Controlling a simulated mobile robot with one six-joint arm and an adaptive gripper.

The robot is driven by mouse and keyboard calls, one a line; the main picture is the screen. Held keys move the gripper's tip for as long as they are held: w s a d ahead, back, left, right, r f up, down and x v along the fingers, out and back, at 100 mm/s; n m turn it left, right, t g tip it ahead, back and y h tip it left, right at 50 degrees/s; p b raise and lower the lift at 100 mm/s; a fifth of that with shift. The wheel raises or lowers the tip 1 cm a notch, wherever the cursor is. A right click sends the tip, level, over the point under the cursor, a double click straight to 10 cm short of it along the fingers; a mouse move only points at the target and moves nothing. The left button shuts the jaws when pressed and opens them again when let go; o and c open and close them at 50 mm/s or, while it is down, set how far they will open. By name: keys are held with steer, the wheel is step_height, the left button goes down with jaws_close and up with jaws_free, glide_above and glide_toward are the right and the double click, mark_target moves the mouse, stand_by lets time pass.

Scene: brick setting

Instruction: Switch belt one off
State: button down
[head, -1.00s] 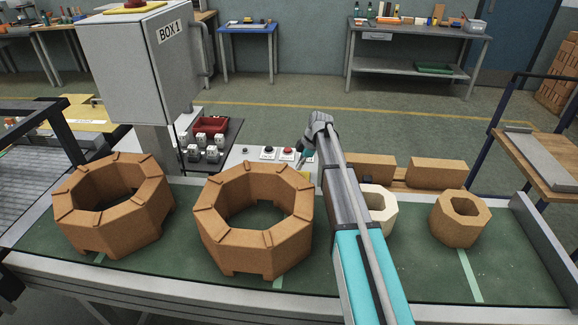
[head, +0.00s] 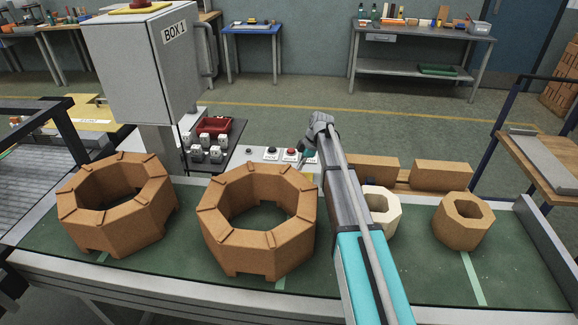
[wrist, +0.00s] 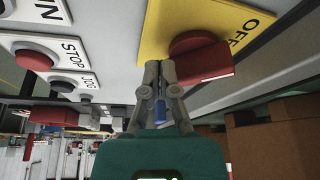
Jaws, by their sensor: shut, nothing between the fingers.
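A red switch handle (wrist: 205,62) on a round red base sits on a yellow plate (wrist: 165,22) marked OFF in the wrist view. My gripper (wrist: 160,66) is shut and empty, its fingertips right beside the handle's left side; I cannot tell whether they touch it. In the head view my gripper (head: 308,156) reaches down at the panel behind the belt, and my arm hides most of the switch. The green belt (head: 340,283) carries large brown octagonal rings (head: 262,255), a pale ring (head: 391,221) and a small brown ring (head: 463,222).
A red STOP button (wrist: 38,57) and a smaller JOG button (wrist: 86,84) sit beside the yellow plate. A grey cabinet marked BOX 1 (head: 128,75) stands at the left. Brown blocks (head: 442,174) lie behind the belt.

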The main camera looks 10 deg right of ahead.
steer(key=shift+d, duration=0.15)
steer(key=shift+w+d, duration=0.4)
steer(key=shift+d, duration=0.05)
steer(key=shift+w+d+r+p, duration=0.2)
steer(key=shift+w+d, duration=0.25)
steer(key=shift+d, duration=0.2)
steer(key=shift+w+d+r+p, duration=0.15)
steer(key=shift+w+d, duration=0.25)
steer(key=shift+d, duration=0.2)
steer(key=shift+p+v, duration=0.75)
steer(key=shift+v, duration=0.05)
steer(key=w+p+v, duration=0.1)
steer(key=p+v, duration=0.6)
steer(key=shift+w+a+r, duration=0.15)
steer(key=shift+r, duration=0.15)
